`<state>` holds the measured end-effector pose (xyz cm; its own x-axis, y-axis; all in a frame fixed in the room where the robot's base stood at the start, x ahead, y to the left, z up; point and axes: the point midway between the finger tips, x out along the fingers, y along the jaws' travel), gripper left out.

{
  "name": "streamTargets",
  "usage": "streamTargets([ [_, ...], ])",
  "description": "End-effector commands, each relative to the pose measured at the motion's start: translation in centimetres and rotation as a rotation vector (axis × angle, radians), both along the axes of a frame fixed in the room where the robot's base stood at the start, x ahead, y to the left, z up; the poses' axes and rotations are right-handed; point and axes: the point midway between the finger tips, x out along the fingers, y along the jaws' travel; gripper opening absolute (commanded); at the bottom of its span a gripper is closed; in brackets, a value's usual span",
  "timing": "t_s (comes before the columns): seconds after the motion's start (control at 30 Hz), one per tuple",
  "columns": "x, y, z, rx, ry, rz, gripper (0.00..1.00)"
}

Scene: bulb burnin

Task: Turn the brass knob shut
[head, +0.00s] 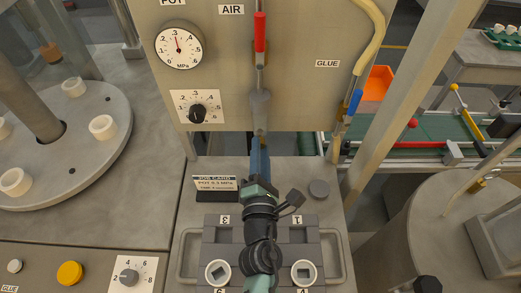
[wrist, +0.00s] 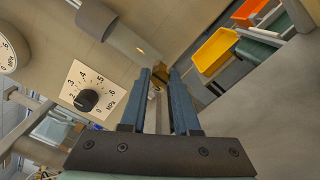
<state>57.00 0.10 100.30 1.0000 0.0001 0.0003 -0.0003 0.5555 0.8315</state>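The brass knob (wrist: 160,74) is a small yellow-brown piece in the wrist view, at the end of a grey cylinder on the panel. My gripper (wrist: 158,73) has two blue fingers. They stand apart with the knob between or just beyond their tips; I cannot tell whether either finger touches it. In the head view my gripper (head: 260,142) points at the panel's lower edge, under the grey cylinder (head: 260,103) on the AIR line. The knob is mostly hidden there by my fingers.
A red-handled valve (head: 260,33) sits above on the AIR line. A pressure gauge (head: 179,45) and black dial (head: 198,113) are on the panel to the left. A blue-handled GLUE valve (head: 353,103) is to the right. A job card (head: 215,187) stands below left.

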Motion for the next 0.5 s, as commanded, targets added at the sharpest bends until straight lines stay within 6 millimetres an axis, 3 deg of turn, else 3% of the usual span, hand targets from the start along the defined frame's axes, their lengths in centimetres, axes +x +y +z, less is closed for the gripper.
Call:
streamTargets([
  [0.03,-0.01,0.00,-0.01,0.000,0.000,0.000,0.09],
  [0.1,-0.02,0.00,-0.01,0.000,0.000,0.000,0.00],
  [0.5,-0.03,0.00,-0.04,0.029,0.001,-0.001,0.00],
])
